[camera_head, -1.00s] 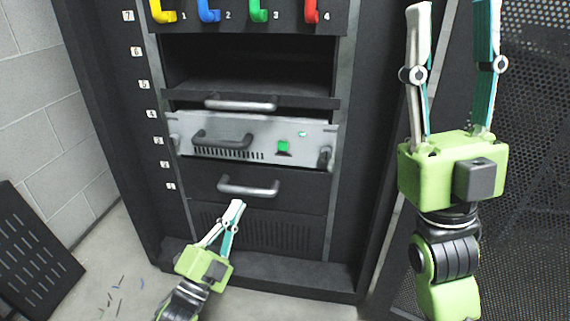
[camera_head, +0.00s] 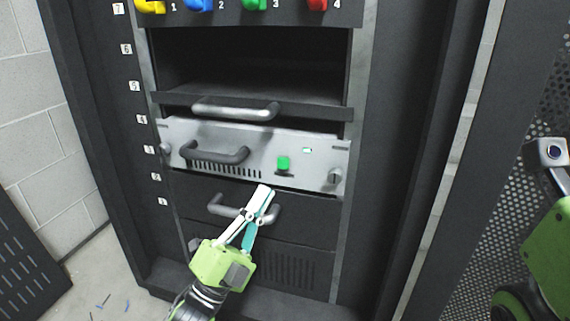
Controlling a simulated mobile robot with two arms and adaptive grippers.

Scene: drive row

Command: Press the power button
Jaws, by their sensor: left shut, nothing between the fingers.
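My left gripper (camera_head: 265,190) is shut and empty. Its fingertips point up and show just below and left of the button in the picture, overlapping the dark drawer below the unit. The gap in depth between fingertips and button is hard to judge. Green and grey parts of my right arm show at the right edge; its fingers are out of view.
A drawer handle (camera_head: 228,207) is partly behind my left gripper. Another handle (camera_head: 235,108) sits above the silver unit, below an empty bay (camera_head: 250,65). Coloured hooks line the top. A dark frame post (camera_head: 455,160) stands at the right.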

